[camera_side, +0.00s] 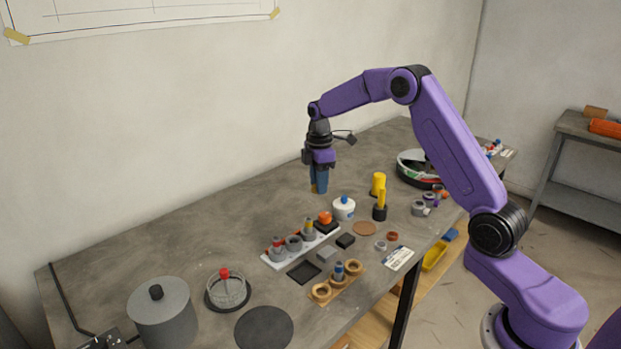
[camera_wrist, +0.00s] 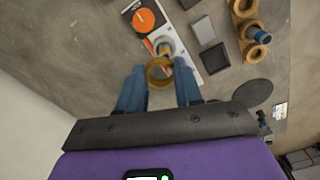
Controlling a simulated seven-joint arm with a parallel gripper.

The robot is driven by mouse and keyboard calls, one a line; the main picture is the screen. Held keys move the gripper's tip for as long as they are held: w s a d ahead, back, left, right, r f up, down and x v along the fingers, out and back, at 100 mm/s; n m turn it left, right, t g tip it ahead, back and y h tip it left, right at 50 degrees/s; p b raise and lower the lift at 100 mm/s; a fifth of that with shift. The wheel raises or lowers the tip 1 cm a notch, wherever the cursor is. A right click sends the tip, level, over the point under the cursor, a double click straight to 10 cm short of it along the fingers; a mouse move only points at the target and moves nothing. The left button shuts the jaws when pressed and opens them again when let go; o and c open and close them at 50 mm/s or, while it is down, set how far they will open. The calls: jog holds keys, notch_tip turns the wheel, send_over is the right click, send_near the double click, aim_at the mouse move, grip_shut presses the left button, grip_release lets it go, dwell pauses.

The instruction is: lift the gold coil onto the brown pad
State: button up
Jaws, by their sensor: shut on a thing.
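The gold coil (camera_wrist: 160,72) is a ring held between the two blue fingertips of my gripper (camera_wrist: 159,84) in the wrist view. In the side view my gripper (camera_side: 318,190) points down with its fingers closed on the coil, high above the table and behind the white strip. Only a small gold-brown edge of the coil (camera_side: 313,188) shows there; the fingers hide the rest. The brown pad (camera_side: 364,228) is a flat round disc on the table, to the right of and below my gripper in the side view. Its visible top is bare. I cannot make it out in the wrist view.
A white strip (camera_side: 273,262) carries several parts, with an orange knob (camera_side: 325,217) at its right end. The table's back left is clear.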

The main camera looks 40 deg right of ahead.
send_over(366, 227)
notch_tip(366, 227, down, 10)
jog(key=shift+a+r, duration=0.15)
jog(key=shift+f, duration=2.45)
jog(key=shift+f, duration=0.45)
jog(key=o, duration=1.3)
jog(key=shift+r, duration=0.1)
jog(key=shift+r, duration=0.65)
